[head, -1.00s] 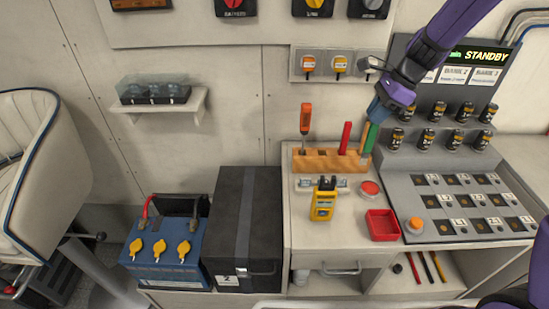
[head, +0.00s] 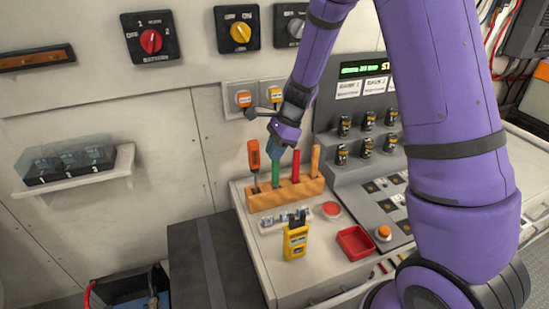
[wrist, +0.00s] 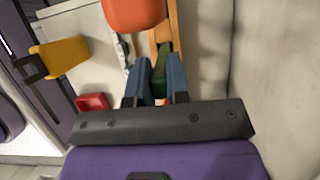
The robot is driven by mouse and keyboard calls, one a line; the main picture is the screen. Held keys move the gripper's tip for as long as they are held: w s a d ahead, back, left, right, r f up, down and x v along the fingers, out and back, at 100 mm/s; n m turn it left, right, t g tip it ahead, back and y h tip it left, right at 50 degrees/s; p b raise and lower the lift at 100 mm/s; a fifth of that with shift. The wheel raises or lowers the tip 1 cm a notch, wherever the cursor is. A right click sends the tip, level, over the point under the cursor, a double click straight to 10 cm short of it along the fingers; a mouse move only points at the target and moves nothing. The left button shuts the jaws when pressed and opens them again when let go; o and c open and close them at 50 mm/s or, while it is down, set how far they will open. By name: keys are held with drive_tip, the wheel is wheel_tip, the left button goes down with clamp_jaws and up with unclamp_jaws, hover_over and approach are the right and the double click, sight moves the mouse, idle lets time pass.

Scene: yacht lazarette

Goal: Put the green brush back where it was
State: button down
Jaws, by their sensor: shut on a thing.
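The green brush (head: 275,174) is upright at the wooden block (head: 262,201), between the orange-handled screwdriver (head: 254,156) and a red-handled tool (head: 296,165). Its lower end meets the block's top at the second position from the left; how deep it sits is hidden. My gripper (head: 278,150) is above the block, shut on the brush's upper part. In the wrist view, the blue fingers of my gripper (wrist: 157,78) flank the green brush (wrist: 161,62), and the orange screwdriver handle (wrist: 135,12) is close beyond them.
A wooden-handled tool (head: 315,160) stands at the block's right end. In front are a yellow meter (head: 295,240), a red button (head: 331,209) and a red tray (head: 355,243). The sloping control panel (head: 322,122) stands close on the right.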

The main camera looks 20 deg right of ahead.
drive_tip(key=shift+f, duration=1.4)
drive_tip(key=c, duration=1.1)
unclamp_jaws()
drive_tip(key=v, duration=1.2)
drive_tip(key=s+r+n+t+h, duration=0.1)
drive_tip(key=s+r+n+t, duration=0.1)
drive_tip(key=s+r+n, duration=0.85)
drive_tip(key=s+d+r+n+t+h, duration=0.1)
drive_tip(key=s+r+n+h, duration=0.1)
drive_tip(key=s, duration=0.7)
drive_tip(key=s+d+r+n+t+h, duration=0.1)
drive_tip(key=s+r+n+t, duration=0.1)
drive_tip(key=s+r+n, duration=0.3)
drive_tip(key=shift+s+d+r+h, duration=0.2)
drive_tip(key=shift+s+h, duration=0.2)
drive_tip(key=shift+s, duration=2)
drive_tip(key=shift+n, duration=0.25)
